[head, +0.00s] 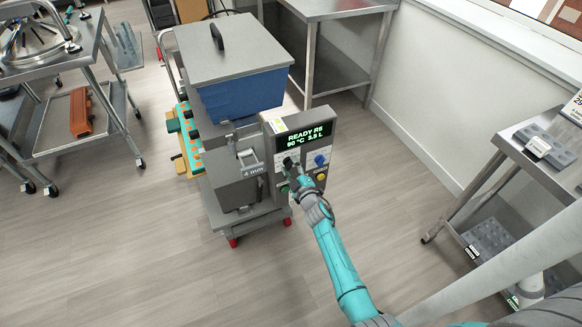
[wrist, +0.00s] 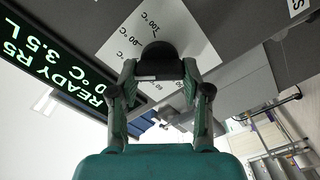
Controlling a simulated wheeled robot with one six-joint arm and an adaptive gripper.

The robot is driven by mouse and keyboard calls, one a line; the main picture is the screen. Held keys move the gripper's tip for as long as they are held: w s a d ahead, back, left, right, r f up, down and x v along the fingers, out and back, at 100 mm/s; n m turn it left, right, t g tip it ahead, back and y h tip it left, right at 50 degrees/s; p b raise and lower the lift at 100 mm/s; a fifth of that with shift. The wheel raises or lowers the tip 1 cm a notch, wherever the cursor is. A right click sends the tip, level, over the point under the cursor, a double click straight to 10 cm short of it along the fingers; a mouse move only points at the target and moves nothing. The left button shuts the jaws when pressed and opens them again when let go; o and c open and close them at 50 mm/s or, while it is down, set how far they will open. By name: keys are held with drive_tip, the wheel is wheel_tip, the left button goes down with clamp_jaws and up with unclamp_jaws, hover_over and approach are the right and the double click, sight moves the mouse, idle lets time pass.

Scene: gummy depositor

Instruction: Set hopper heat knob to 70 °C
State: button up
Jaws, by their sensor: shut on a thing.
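The hopper heat knob is a black round knob (wrist: 158,52) on a white dial label (wrist: 186,30) with marks that include 100 °C. My gripper (wrist: 158,72) is shut on the knob, one finger on each side, in the wrist view. In the head view my gripper (head: 292,172) reaches the control panel of the depositor and hides most of the knob. The green-lettered display (head: 304,135) reads READY, what looks like 90 °C, and 3.5 L. It also shows upside down in the wrist view (wrist: 50,75). The knob's pointer is hard to make out.
A steel table (head: 330,8) is behind, a cart (head: 530,150) at right. The floor in front is clear.

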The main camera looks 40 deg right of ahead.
drive_tip(key=n, duration=0.3)
drive_tip(key=shift+f+n, duration=0.1)
drive_tip(key=shift+n, duration=0.2)
drive_tip(key=shift+a+f+n, duration=0.1)
drive_tip(key=shift+n, duration=1.8)
drive_tip(key=o, duration=1.2)
drive_tip(key=shift+c, duration=0.2)
drive_tip(key=v, duration=1.2)
